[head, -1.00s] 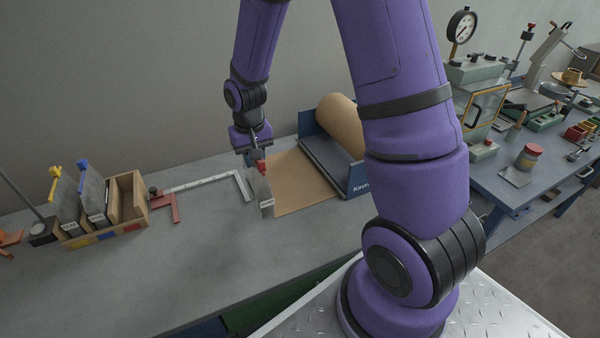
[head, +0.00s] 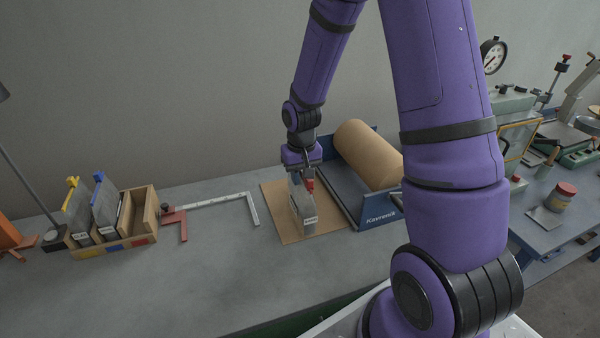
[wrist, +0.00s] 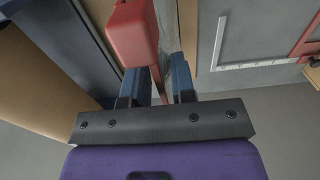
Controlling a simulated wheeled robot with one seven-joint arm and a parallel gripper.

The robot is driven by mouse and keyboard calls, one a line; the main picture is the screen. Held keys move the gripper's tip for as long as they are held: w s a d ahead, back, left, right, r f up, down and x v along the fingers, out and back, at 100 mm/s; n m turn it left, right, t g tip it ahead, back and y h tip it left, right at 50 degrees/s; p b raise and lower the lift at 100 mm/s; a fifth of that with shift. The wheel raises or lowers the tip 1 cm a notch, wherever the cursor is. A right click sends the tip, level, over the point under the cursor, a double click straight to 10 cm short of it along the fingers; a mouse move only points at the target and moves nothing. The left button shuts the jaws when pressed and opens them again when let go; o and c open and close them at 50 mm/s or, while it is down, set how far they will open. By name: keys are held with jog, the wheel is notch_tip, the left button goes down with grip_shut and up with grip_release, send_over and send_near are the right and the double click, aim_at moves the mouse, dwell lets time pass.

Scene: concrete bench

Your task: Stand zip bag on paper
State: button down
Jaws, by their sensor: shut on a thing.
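The zip bag (head: 302,208) is a grey, flat, upright bag with a white label and a red clip (head: 310,185) at its top. My gripper (head: 307,174) is shut on the bag at its red clip. The bag hangs over the brown paper (head: 275,202) on the bench; I cannot tell whether its bottom touches the paper.
The blue dispenser (head: 380,215) with a brown paper roll (head: 368,155) stands right of the paper. A wooden rack (head: 150,213) with two similar bags, yellow and blue clipped, is at left. A steel square (head: 215,200) with a red part lies between. The front bench is clear.

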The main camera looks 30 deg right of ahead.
jog(key=w+d, duration=0.1)
jog(key=w, duration=0.1)
jog(key=w+d, duration=0.1)
jog(key=w, duration=0.1)
jog(key=w+d, duration=0.1)
jog(key=w, duration=0.2)
jog(key=shift+d+f, duration=0.35)
jog(key=shift+f, duration=1.9)
jog(key=c, duration=0.9)
grip_release()
jog(key=shift+c, duration=0.2)
